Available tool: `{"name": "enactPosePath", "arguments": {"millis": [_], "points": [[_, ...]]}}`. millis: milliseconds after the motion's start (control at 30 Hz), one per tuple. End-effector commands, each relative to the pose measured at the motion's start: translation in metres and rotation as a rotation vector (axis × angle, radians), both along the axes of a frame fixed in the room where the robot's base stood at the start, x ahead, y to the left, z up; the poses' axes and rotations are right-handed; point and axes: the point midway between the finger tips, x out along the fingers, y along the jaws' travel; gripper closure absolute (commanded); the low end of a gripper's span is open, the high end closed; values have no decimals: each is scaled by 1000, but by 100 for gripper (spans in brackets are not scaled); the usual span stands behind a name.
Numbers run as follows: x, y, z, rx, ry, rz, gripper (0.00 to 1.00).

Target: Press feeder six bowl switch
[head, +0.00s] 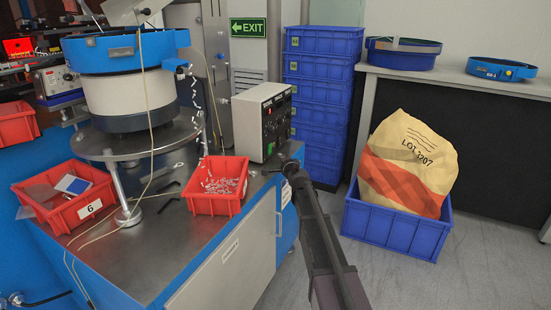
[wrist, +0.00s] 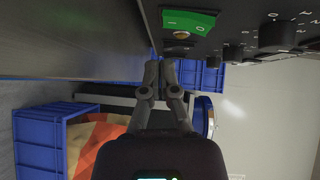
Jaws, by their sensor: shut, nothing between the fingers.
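The feeder bowl (head: 110,50), blue over a white drum, stands on a round plate on the metal bench. A red bin labelled 6 (head: 65,198) sits in front of it. A grey control box (head: 250,125) with a dark knobbed front panel stands at the bench's right edge. In the wrist view, that dark panel (wrist: 235,30) shows several knobs and a green switch (wrist: 188,22). My gripper (wrist: 160,62) is shut and empty, its fingertips just below the switch in the picture, apparently apart from it. In the head view, my gripper (head: 288,166) is near the box's lower right edge.
A red bin of small parts (head: 205,205) sits before the control box. Stacked blue crates (head: 320,45) stand behind. A blue crate (head: 390,230) holding a sack (head: 390,125) is on the floor at right. A side table (head: 475,85) bears two blue bowls.

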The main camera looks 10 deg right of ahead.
Motion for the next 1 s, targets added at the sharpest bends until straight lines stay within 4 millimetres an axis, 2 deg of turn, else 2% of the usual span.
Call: {"name": "enactPosePath", "arguments": {"millis": [33, 300, 500, 700, 1000], "points": [[-5, -6, -2, 2, 0, -1, 100], [-56, -12, -6, 1, -1, -1, 100], [-84, -15, -8, 1, 0, 1, 100], [-99, -18, -9, 0, 0, 1, 100], [-101, -18, -9, 0, -1, 2, 100]]}}
